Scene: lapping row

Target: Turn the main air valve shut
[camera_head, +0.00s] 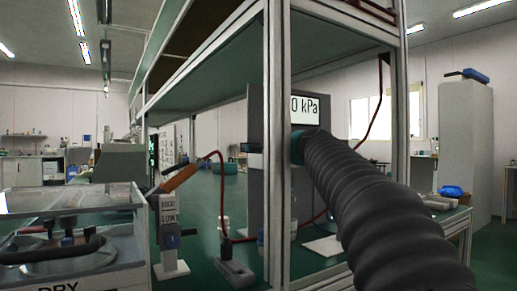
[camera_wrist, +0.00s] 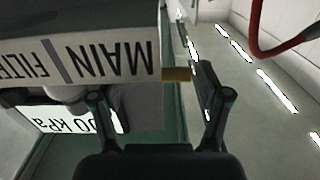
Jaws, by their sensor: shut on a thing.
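In the wrist view a pale panel carries an upside-down MAIN label (camera_wrist: 124,58), with a second, cut-off label beside it. A short brass-coloured stub (camera_wrist: 176,74), apparently part of the main air valve, sticks out beside the panel between my fingers. My gripper (camera_wrist: 155,90) has one finger on each side of it, closed on the valve; the exact contact is hard to see. The valve's handle and its angle cannot be made out.
A pressure display (camera_head: 306,109) ends in "0 kPa", partly cut by the upright post (camera_head: 277,150). A red hose (camera_wrist: 262,35) curves close by in the wrist view. A lapping machine (camera_head: 70,235) is at left.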

